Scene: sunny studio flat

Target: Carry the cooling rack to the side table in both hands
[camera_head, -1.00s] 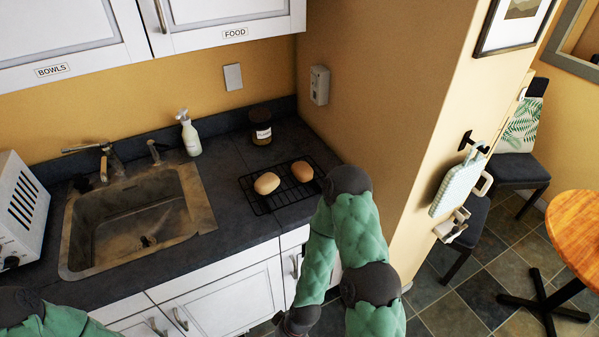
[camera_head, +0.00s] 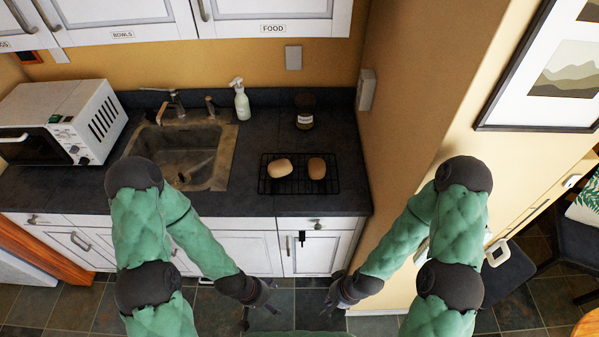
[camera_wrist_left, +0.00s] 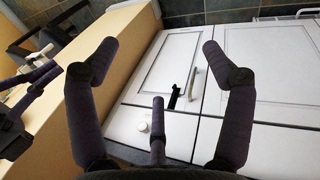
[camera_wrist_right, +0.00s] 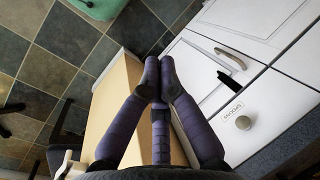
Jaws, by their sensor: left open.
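The cooling rack (camera_head: 298,184) is a black wire grid lying on the dark counter right of the sink. Two light brown bread rolls (camera_head: 280,169) (camera_head: 317,168) rest on it. My left gripper (camera_head: 266,298) is open and empty, low in front of the cabinet doors; its spread fingers show in the left wrist view (camera_wrist_left: 155,65). My right gripper (camera_head: 337,300) is beside it, also below the counter, with its fingertips together and nothing visible between them in the right wrist view (camera_wrist_right: 158,75). Neither gripper touches the rack. A sliver of round wooden table (camera_head: 588,322) shows at the lower right edge.
A white toaster oven (camera_head: 65,120) is at the left. A wall (camera_head: 410,120) closes the counter's right end. A dark chair (camera_head: 570,245) stands at far right.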

